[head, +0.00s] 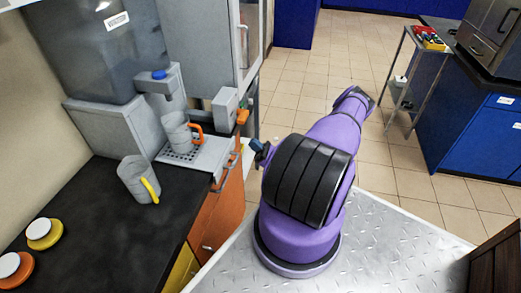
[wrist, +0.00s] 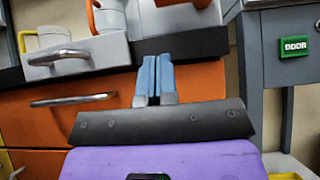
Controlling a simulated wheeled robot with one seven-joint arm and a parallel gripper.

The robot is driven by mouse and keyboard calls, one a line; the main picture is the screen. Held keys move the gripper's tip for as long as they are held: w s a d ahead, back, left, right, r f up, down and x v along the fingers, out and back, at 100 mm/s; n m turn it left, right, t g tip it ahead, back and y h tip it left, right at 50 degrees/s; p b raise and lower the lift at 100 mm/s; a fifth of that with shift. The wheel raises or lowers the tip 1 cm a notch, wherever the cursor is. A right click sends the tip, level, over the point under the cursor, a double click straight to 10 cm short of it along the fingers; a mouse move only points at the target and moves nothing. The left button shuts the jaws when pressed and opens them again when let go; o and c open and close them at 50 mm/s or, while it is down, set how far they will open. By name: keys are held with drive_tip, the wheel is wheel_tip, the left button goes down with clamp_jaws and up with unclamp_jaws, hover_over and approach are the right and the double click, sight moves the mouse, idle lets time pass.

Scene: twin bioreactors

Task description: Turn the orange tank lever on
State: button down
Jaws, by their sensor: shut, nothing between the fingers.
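A small orange part (head: 242,116), which looks like the orange tank lever, sticks out beside a grey box at the right of the grey tank unit (head: 100,130). Its exact position, on or off, cannot be told. My gripper (head: 260,152) is in front of the counter, lower and to the right of this part and apart from it. In the wrist view the blue fingers of my gripper (wrist: 154,78) are together, empty, in front of an orange cabinet front (wrist: 70,125). The lever is not clearly seen in the wrist view.
An orange-handled jug (head: 178,133) stands under the spout on a drip tray (head: 205,160). A yellow-handled jug (head: 134,180) stands on the black counter (head: 100,230). Drawer handles (wrist: 70,100) stick out from the cabinet. A green display (wrist: 294,46) is at the right.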

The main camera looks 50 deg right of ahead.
wheel_tip(320, 180, up, 7)
drive_tip(key=w+a, duration=0.1)
drive_tip(key=w, duration=0.1)
drive_tip(key=shift+w+f, duration=0.15)
drive_tip(key=shift+w, duration=0.05)
